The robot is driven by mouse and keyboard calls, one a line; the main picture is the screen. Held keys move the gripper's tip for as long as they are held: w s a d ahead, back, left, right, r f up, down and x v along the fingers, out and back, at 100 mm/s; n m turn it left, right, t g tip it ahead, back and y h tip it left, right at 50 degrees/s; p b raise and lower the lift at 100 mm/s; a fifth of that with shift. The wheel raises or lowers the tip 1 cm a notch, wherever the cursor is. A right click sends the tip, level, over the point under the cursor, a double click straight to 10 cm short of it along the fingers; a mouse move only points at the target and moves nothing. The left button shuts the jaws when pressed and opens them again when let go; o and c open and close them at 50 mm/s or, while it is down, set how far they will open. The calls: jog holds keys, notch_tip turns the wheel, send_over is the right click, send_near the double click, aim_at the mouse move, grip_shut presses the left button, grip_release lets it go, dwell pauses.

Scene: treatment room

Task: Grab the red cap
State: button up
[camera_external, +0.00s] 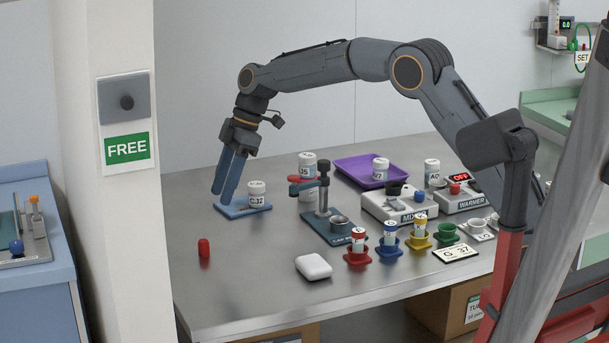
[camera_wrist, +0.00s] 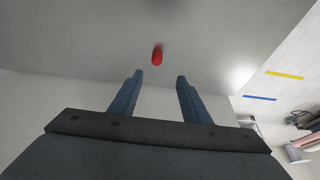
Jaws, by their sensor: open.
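The red cap (camera_external: 204,248) is a small red cylinder standing on the left part of the metal table in the external view. In the wrist view the red cap (camera_wrist: 157,55) shows beyond the fingertips, roughly centred between them. My gripper (camera_external: 229,176) has blue fingers that point down, above and behind the cap, near a blue pad with a white jar marked C32. In the wrist view my gripper (camera_wrist: 158,76) is open, with nothing between its fingers. The fingers are apart from the cap.
The jar marked C32 (camera_external: 257,189) stands on its blue pad (camera_external: 230,211) close to my fingers. Table around the cap is clear; a pillar (camera_external: 110,230) stands left.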

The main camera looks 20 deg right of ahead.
jog(key=a, duration=0.2)
send_near(205, 240)
jog(key=f, duration=0.2)
jog(key=shift+n, duration=0.3)
jog(key=shift+a+p+x, duration=0.15)
jog(key=shift+p+x, duration=0.3)
jog(key=shift+x, duration=1.4)
jog(key=shift+a+p+x, duration=0.2)
jog(key=shift+p+x, duration=0.25)
jog(key=shift+x, duration=1.4)
jog(key=shift+r, duration=0.15)
grip_shut()
